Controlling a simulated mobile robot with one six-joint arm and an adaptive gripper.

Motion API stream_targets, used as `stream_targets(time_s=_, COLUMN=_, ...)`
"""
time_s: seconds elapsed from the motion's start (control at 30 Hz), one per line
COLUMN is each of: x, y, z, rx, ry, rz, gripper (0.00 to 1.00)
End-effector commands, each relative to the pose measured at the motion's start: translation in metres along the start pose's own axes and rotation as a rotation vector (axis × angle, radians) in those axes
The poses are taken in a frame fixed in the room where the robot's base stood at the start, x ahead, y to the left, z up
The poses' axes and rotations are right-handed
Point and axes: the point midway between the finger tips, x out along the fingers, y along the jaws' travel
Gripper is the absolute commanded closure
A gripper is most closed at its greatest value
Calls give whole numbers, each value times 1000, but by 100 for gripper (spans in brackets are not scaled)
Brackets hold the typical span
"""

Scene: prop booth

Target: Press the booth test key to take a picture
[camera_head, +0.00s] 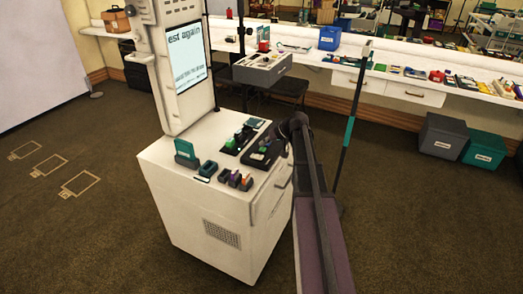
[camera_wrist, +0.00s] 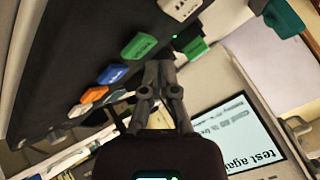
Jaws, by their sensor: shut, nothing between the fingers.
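The white booth cabinet (camera_head: 200,205) carries an upright screen (camera_head: 187,58) with the words "est again" readable in the head view. The screen also shows in the wrist view (camera_wrist: 238,135), reading "test again". A dark panel on the cabinet top bears green blocks (camera_head: 239,135). In the wrist view, a green block (camera_wrist: 138,46) lies left of the fingertips and another green block (camera_wrist: 195,48) lies right of them. I cannot tell which piece is the test key. My gripper (camera_wrist: 160,66) is shut and empty, over the cabinet top; contact cannot be told.
A teal holder (camera_head: 186,153) and several small coloured pieces stand along the cabinet's front edge. A grey box (camera_head: 263,68) stands behind it. A dark pole with a teal band (camera_head: 347,130) rises at the right. Open carpet (camera_head: 90,220) lies at the left.

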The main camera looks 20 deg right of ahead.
Motion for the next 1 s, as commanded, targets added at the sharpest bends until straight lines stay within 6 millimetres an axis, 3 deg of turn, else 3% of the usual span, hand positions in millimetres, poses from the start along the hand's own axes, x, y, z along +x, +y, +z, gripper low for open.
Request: stream_targets(time_s=1.0, x=8, y=5, z=4, rx=0, ry=0, rz=0, gripper=100)
